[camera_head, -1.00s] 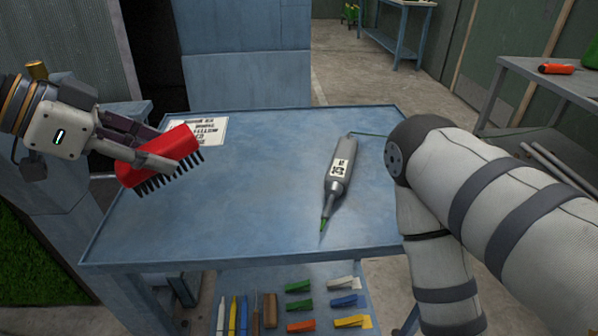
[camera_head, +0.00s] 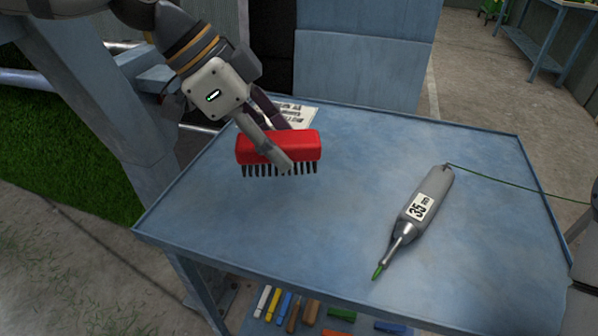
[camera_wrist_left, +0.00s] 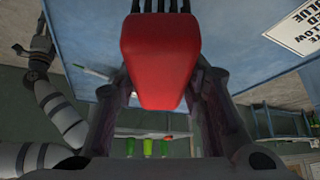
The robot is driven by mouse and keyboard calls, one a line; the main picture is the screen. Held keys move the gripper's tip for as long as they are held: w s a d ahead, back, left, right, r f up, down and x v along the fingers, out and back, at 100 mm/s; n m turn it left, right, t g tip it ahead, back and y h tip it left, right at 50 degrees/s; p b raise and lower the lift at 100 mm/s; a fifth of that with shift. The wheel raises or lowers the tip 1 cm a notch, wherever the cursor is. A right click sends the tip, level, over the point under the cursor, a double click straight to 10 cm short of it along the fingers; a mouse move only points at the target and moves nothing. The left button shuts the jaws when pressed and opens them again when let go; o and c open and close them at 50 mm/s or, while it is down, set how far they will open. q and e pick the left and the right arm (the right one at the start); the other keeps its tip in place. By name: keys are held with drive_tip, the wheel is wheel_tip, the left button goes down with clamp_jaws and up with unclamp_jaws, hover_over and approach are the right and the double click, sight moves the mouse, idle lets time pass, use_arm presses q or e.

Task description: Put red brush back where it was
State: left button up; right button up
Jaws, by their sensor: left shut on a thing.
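The red brush (camera_head: 308,146) has a red block body and dark bristles pointing down. My left gripper (camera_head: 283,150) is shut on it and holds it over the left part of the blue table (camera_head: 340,215). The bristles appear to be a little above the tabletop. In the left wrist view the red brush (camera_wrist_left: 160,55) sits between the two fingers, its bristles at the top edge. The fingers hide part of the brush in the head view.
A grey pen-shaped tool (camera_head: 420,210) with a green tip and cable lies on the table's right side. A printed sheet (camera_head: 297,113) lies at the back left, partly behind my gripper. Several coloured tools and clips (camera_head: 290,308) are on a lower shelf. Bare tabletop lies between brush and tool.

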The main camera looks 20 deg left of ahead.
sight(247, 138)
use_arm(q)
drive_tip(key=x, duration=0.4)
drive_tip(key=shift+w+d+f, duration=0.2)
drive_tip(key=shift+w+d, duration=0.1)
drive_tip(key=shift+f, duration=1.25)
drive_tip(key=shift+f, duration=0.1)
drive_tip(key=o, duration=1.1)
drive_tip(key=v, duration=1.2)
